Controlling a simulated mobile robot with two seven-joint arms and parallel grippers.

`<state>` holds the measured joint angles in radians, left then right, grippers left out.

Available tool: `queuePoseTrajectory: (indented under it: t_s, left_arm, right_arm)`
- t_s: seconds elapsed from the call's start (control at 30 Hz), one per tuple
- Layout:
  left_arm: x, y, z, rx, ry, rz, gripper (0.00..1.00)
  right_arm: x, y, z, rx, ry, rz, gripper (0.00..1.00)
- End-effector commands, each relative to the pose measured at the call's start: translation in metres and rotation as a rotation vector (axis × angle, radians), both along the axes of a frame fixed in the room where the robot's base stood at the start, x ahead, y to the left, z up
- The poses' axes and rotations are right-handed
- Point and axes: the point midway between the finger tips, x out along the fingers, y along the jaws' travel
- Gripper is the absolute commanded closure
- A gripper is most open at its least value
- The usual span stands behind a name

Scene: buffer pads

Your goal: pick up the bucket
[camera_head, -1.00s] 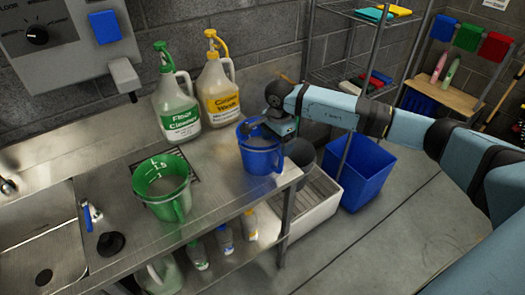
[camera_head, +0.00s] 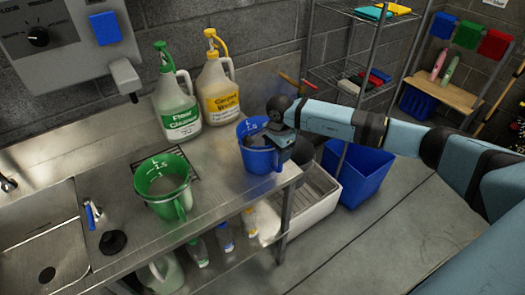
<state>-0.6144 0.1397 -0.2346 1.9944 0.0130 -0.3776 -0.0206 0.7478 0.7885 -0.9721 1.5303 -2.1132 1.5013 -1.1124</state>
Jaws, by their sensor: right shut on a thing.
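A blue bucket (camera_head: 257,158) with white measuring marks inside stands upright at the right end of the steel counter. My right gripper (camera_head: 282,133) comes in from the right and is shut on its right side near the rim, partly hiding that side. The fingertips themselves are hard to make out. A similar green bucket (camera_head: 162,190) with a handle at its lower right stands on the counter further left. My left gripper is not in view.
A green-capped Floor Cleaner jug (camera_head: 178,112) and a yellow-capped Carpet Wash jug (camera_head: 219,95) stand behind, by the wall. A sink (camera_head: 35,245) is at the left. A blue bin (camera_head: 357,172) stands on the floor right of the counter.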

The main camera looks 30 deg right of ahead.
Motion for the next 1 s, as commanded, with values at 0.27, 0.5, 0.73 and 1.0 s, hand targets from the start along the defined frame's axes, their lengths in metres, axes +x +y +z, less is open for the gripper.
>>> queuePoseTrajectory:
  t_s: [0.27, 0.5, 0.73, 1.0]
  left_arm:
    - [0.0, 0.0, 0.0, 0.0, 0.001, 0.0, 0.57]
    - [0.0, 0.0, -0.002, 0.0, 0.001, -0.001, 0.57]
    - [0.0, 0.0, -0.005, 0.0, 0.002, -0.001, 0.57]
    - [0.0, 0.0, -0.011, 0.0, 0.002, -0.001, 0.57]
  right_arm:
    - [0.0, 0.0, 0.001, 0.0, 0.0, 0.0, 1.0]
    - [0.0, 0.0, 0.008, -0.001, 0.0, -0.001, 1.0]
    - [0.001, 0.0, 0.024, 0.0, -0.003, -0.001, 1.0]
    - [0.001, 0.0, 0.055, 0.001, -0.004, 0.0, 1.0]
